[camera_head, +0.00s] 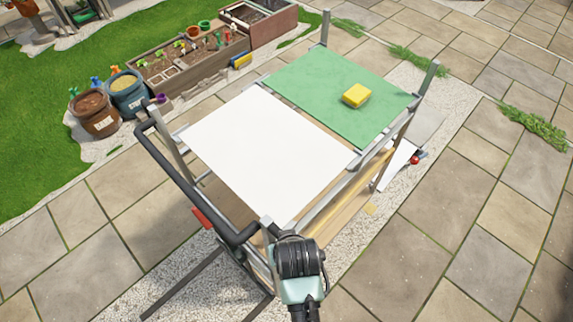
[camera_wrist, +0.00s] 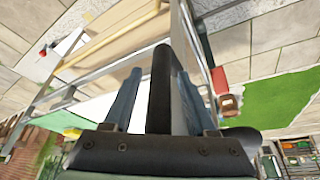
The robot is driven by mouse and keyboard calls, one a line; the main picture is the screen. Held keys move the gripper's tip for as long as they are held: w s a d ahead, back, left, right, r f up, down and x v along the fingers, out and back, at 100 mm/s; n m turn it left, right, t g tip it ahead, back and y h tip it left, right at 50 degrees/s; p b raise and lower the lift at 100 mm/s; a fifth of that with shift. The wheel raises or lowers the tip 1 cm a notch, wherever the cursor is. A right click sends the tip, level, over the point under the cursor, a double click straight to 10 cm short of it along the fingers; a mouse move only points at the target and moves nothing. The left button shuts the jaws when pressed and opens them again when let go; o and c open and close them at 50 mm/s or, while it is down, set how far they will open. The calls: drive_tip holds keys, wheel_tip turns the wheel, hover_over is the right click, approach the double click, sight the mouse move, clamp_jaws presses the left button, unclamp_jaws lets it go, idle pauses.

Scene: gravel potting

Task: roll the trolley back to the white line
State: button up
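The trolley (camera_head: 330,188) stands on a pale gravel strip, with a metal frame, a white top panel (camera_head: 262,150) and a green top panel (camera_head: 320,90). Its dark handle (camera_head: 185,180) is at the near left end. My gripper (camera_head: 273,234) is at the handle's near corner in the head view, its fingertips largely hidden. In the wrist view the dark handle bar (camera_wrist: 162,90) lies between the two fingers of my gripper (camera_wrist: 160,75), with gaps on both sides, so it looks open around the bar. I cannot make out a white line on the ground.
A yellow sponge (camera_head: 356,95) lies on the green panel. Planter boxes (camera_head: 190,60) and two pots, one brown (camera_head: 95,122) and one blue (camera_head: 128,100), stand at the left by the grass. A white sheet (camera_head: 395,165) shows beside the trolley. Paving at the right is clear.

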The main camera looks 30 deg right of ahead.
clamp_jaws()
idle(1.3)
